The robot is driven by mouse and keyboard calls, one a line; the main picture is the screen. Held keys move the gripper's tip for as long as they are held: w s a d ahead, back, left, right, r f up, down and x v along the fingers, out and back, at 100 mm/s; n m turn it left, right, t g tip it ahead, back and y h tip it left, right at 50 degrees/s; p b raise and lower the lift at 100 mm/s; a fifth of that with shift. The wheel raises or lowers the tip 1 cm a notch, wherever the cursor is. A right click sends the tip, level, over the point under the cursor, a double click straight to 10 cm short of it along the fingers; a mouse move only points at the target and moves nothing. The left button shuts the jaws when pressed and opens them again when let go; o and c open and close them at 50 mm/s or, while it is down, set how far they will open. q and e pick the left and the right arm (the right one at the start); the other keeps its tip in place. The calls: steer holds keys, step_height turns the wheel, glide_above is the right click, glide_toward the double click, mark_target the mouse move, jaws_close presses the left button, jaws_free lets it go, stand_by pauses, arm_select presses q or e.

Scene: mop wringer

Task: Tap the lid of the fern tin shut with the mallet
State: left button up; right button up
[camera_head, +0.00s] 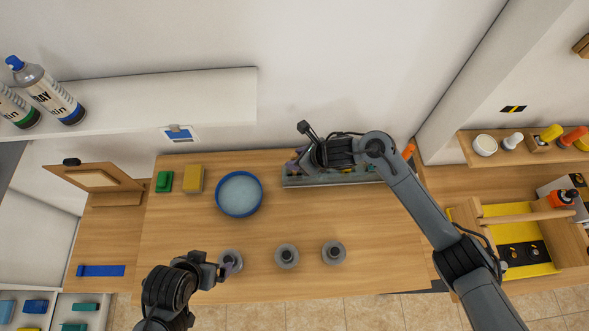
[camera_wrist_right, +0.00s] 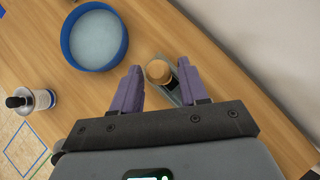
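Three grey tins stand in a row near the front of the wooden table: a left one (camera_head: 235,256), a middle one (camera_head: 287,256) and a right one (camera_head: 334,253). I cannot tell which is the fern tin or how its lid sits. My left gripper (camera_head: 226,268) is at the left tin, overlapping it in the view; its finger gap is unclear. My right gripper (camera_head: 296,163) is over the grey tray (camera_head: 300,181) at the back. In the right wrist view its purple fingers (camera_wrist_right: 158,88) are open around or above a round wooden piece (camera_wrist_right: 158,71), possibly the mallet.
A blue-rimmed round basin (camera_head: 239,194) stands left of the tray, with a yellow block (camera_head: 194,179) and a green block (camera_head: 164,182) beyond it. A shelf with spray cans (camera_head: 50,93) hangs upper left. A wooden caddy (camera_head: 520,238) stands right. The table's middle is clear.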

jaws_close()
steer(key=shift+r+p, duration=0.55)
steer(key=shift+r, duration=0.4)
steer(key=shift+r+p, duration=1.4)
steer(key=shift+r, duration=1.2)
steer(key=shift+r+p, duration=0.5)
steer(key=shift+r, duration=0.5)
